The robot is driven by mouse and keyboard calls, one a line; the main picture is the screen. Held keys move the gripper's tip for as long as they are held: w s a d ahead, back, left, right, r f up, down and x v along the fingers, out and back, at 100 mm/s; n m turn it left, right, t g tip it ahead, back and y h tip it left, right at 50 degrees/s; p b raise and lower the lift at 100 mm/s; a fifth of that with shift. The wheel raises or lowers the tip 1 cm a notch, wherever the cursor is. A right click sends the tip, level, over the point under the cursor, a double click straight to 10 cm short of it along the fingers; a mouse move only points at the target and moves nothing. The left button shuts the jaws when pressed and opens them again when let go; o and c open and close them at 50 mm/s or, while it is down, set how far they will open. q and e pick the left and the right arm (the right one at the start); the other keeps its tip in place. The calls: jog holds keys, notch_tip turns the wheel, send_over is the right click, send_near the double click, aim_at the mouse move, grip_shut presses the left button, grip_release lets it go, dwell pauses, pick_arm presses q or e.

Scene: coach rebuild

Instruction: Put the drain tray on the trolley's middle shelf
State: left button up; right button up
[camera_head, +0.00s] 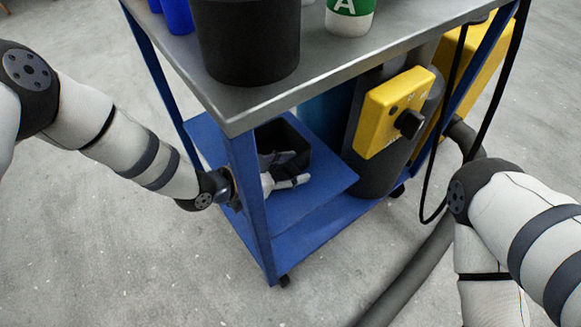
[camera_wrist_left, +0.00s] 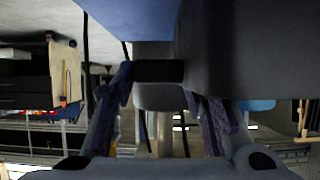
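The black, open, box-shaped drain tray (camera_head: 273,134) is at the trolley's middle shelf (camera_head: 329,184), under the metal top. Its base is partly hidden, so I cannot tell whether it rests fully on the shelf. My left gripper (camera_head: 284,170) reaches past the blue corner post to the tray's near side. In the left wrist view the gripper's fingers (camera_wrist_left: 158,88) lean inward to either side of a dark bar that joins the tray's dark wall (camera_wrist_left: 245,50). It looks shut on that part of the tray. My right gripper is out of view; only its arm shows at the right.
The trolley's grey top (camera_head: 330,60) carries a black bucket (camera_head: 246,42), a green-and-white container (camera_head: 349,16) and blue items (camera_head: 178,15). A yellow control box (camera_head: 392,112) and dark cylinder stand right of the shelf. A hose (camera_head: 410,275) lies on the floor. The shelf's front right is bare.

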pick_arm(q)
jog(key=shift+o, duration=0.8)
jog(key=shift+r, duration=0.1)
jog(key=shift+a+r, duration=0.1)
jog(key=shift+r, duration=0.15)
jog(key=p+v, duration=0.2)
jog(key=v, duration=0.9)
jog(key=shift+s+a+p, duration=0.25)
jog(key=shift+a+p, duration=0.05)
jog(key=shift+p, duration=0.1)
